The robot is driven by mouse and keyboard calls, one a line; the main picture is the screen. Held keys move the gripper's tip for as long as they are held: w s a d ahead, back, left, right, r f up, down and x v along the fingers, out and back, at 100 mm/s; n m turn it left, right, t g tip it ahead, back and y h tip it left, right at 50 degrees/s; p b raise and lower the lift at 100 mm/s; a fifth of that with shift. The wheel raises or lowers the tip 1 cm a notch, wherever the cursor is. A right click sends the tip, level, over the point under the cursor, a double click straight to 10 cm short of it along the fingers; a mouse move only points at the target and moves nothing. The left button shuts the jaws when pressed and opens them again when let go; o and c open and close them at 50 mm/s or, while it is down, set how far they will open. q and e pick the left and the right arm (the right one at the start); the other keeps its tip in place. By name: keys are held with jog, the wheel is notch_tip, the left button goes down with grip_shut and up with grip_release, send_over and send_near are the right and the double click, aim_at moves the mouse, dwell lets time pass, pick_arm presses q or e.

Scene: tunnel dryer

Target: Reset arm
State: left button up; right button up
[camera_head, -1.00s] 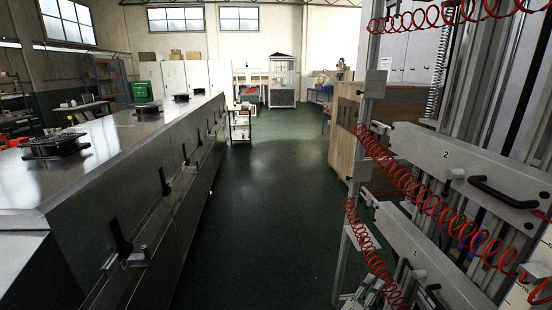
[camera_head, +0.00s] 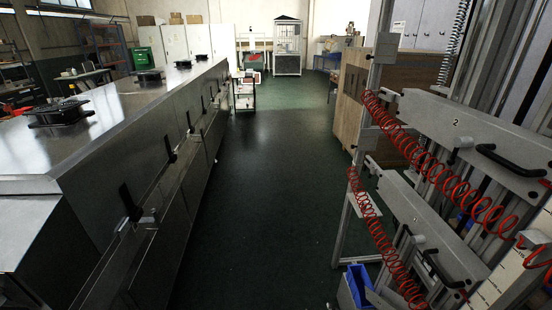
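Neither of my grippers shows in the head view, and no part of my arms is visible. The long metal tunnel dryer (camera_head: 190,125) runs along the left side, with black latch handles on its side and several round black fan units (camera_head: 61,111) on top. On the right stands a metal frame rack with grey panels, one marked 2 (camera_head: 455,122), with black handles and red coiled hoses (camera_head: 440,180).
A dark green floor aisle (camera_head: 265,190) lies open between the dryer and the rack. A wooden cabinet (camera_head: 352,95) stands behind the rack. A small cart (camera_head: 243,92) and a glazed cabinet (camera_head: 287,47) are farther back. A blue bin (camera_head: 358,285) sits low at the right.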

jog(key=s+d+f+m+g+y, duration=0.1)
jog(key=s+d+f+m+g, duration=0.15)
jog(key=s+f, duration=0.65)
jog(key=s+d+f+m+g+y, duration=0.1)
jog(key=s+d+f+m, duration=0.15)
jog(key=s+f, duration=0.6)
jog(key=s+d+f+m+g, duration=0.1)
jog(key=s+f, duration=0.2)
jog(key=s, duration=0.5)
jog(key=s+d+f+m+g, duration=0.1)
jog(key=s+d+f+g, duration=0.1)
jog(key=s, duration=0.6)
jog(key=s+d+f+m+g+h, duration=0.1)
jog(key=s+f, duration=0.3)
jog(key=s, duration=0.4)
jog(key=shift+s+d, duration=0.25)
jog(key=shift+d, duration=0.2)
